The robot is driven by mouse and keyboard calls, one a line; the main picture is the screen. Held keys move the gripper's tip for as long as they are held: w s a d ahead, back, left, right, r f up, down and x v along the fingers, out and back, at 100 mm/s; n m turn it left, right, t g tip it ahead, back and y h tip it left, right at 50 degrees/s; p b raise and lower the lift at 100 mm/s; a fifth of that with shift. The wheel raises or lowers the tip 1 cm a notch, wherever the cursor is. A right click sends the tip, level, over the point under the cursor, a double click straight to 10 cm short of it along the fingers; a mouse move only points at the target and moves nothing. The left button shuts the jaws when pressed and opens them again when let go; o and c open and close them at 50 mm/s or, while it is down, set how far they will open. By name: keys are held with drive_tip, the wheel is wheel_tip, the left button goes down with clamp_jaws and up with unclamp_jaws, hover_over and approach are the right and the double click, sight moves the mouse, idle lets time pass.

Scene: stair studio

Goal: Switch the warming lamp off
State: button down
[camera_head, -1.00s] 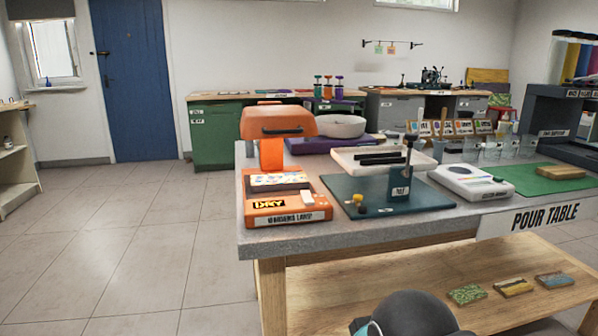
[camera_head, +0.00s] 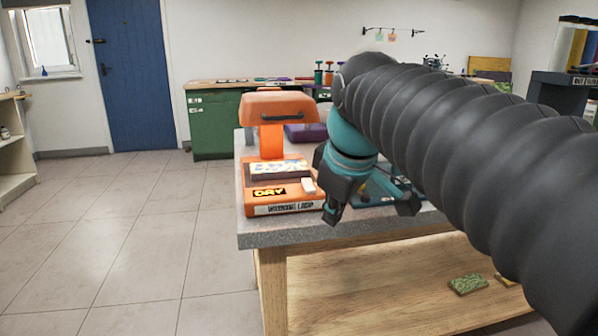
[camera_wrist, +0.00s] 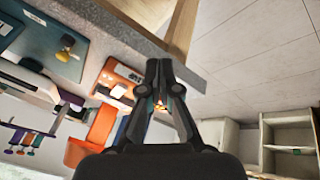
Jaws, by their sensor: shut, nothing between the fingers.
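The orange warming lamp (camera_head: 278,195) stands at the left end of the grey table, its hood (camera_head: 278,108) over a tray on its base. In the wrist view the orange base (camera_wrist: 122,76) lies left of the fingers. My gripper (camera_head: 332,217) is just right of the lamp's front right corner, pointing down. In the wrist view my gripper (camera_wrist: 165,70) is shut and empty. Whether it touches the lamp, and which way the switch is tipped, I cannot tell.
My arm hides most of the table's right side. A teal board (camera_head: 372,190) lies right of the lamp, partly behind my gripper. The grey table edge (camera_head: 300,234) runs in front. Floor on the left is free.

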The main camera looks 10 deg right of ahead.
sight(307, 181)
drive_tip(key=w+r+n, duration=1)
drive_tip(key=w+r, duration=0.2)
drive_tip(key=w, duration=0.1)
drive_tip(key=shift+r+g+b, duration=0.3)
drive_tip(key=shift+r+b, duration=0.05)
drive_tip(key=shift+b, duration=0.05)
drive_tip(key=b+x, duration=0.3)
drive_tip(key=x, duration=1)
drive_tip(key=shift+f, duration=0.15)
drive_tip(key=shift+w+f, duration=0.1)
drive_tip(key=shift+f, duration=0.2)
drive_tip(key=shift+w+f, duration=0.3)
drive_tip(key=shift+f, duration=0.05)
drive_tip(key=shift+s, duration=0.1)
